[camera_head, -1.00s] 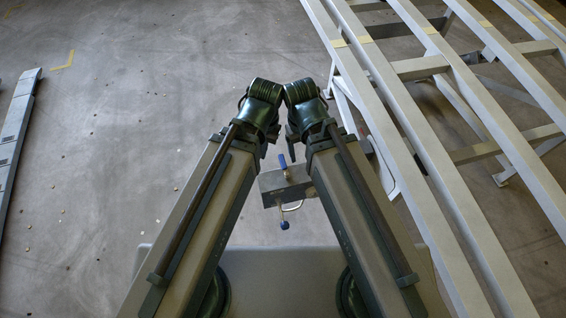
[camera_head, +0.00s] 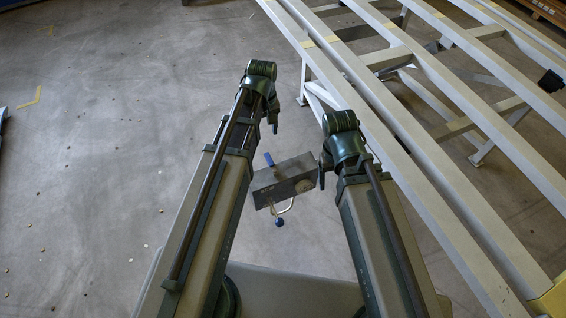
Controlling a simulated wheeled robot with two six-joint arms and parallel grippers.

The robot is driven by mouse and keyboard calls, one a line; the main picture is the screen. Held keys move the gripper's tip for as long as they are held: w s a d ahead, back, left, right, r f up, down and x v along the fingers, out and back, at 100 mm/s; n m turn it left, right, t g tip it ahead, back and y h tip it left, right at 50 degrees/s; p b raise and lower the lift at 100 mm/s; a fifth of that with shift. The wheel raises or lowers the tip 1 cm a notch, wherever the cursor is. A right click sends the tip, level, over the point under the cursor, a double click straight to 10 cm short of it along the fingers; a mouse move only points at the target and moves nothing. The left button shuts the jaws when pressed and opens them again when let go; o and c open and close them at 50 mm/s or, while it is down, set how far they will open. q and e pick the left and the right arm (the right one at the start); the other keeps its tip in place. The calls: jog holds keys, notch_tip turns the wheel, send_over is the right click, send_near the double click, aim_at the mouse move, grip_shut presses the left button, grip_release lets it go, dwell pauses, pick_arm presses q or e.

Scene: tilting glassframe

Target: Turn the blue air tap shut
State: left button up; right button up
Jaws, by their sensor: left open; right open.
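A grey metal box (camera_head: 296,178) sits between my two arms, low in the middle of the picture. A blue handle (camera_head: 268,159) sticks up from its upper left edge, and a bent rod with a dark blue ball end (camera_head: 279,222) hangs from its near side. I cannot tell which blue part is the air tap. My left gripper (camera_head: 274,126) is above and left of the box, apart from the blue handle in the picture. My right gripper (camera_head: 322,179) is just right of the box; contact cannot be told. Both grippers are open and small, seen mostly from behind.
A large pale slatted frame (camera_head: 400,125) on legs fills the right side, close to my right arm. Bare concrete floor with small scattered bits lies open on the left. A dark blue edge (camera_head: 3,118) shows at the far left.

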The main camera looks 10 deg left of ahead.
aim_at(269, 158)
pick_arm(q)
notch_tip(269, 158, down, 14)
jog(key=b, duration=1.4)
jog(key=shift+w, duration=0.1)
jog(key=shift+c, duration=0.3)
grip_shut()
dwell(0.7)
